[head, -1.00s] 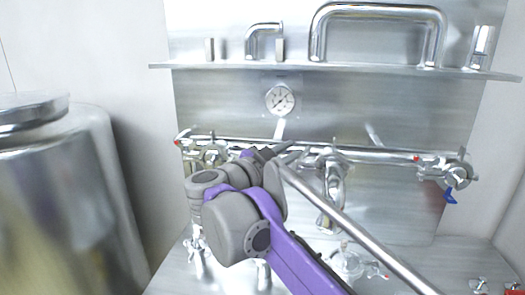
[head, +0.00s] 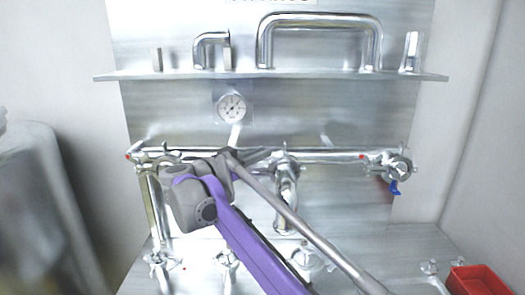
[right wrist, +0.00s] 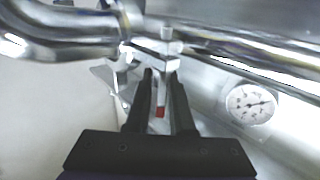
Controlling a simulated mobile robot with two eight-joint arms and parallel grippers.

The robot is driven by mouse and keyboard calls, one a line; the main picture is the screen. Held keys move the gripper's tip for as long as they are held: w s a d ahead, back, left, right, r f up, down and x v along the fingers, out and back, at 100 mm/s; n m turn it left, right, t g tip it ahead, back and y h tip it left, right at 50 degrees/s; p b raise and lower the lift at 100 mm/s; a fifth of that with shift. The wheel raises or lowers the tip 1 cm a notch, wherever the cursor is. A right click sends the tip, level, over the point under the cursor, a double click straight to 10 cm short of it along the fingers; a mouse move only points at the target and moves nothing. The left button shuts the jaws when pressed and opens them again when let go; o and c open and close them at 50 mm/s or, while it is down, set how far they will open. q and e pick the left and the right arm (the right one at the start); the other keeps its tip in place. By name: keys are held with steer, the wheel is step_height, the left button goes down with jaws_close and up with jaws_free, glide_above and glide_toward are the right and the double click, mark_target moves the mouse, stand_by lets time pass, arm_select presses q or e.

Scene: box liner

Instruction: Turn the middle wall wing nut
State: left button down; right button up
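The middle wall clamp (head: 285,165) sits on the horizontal pipe, above a bent outlet pipe. My right gripper (head: 262,154) reaches it from the left side, and the wing nut is largely hidden there in the head view. In the right wrist view my right gripper's two dark fingers (right wrist: 161,88) stand on either side of the metal wing nut (right wrist: 170,85). A red tip (right wrist: 160,111) shows between the fingers. The fingers are partly apart; I cannot tell whether they press on the nut. My left gripper is not in view.
A pressure gauge (head: 232,108) is on the wall above the pipe. A right wall clamp (head: 396,168) has a blue handle. A shelf (head: 270,74) juts out above. A red bin (head: 478,282) stands at lower right, a metal tank (head: 40,220) at left.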

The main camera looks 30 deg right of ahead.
steer(key=shift+w+d, duration=0.15)
steer(key=shift+d, duration=0.5)
jaws_close()
steer(key=shift+n+t, duration=0.3)
steer(key=shift+t, duration=0.2)
steer(key=shift+w+a+n+t+y, duration=0.25)
steer(key=shift+w+n+t+y, duration=0.1)
steer(key=shift+n+t+y, duration=1.35)
steer(key=shift+w+a+n+t+y, duration=0.3)
steer(key=shift+n+t+y, duration=1.15)
steer(key=shift+t, duration=0.5)
steer(key=shift+w+a+n+t+y, duration=0.25)
steer(key=shift+w+n+t+y, duration=0.1)
steer(key=shift+n+t+y, duration=1.35)
steer(key=shift+t, duration=0.35)
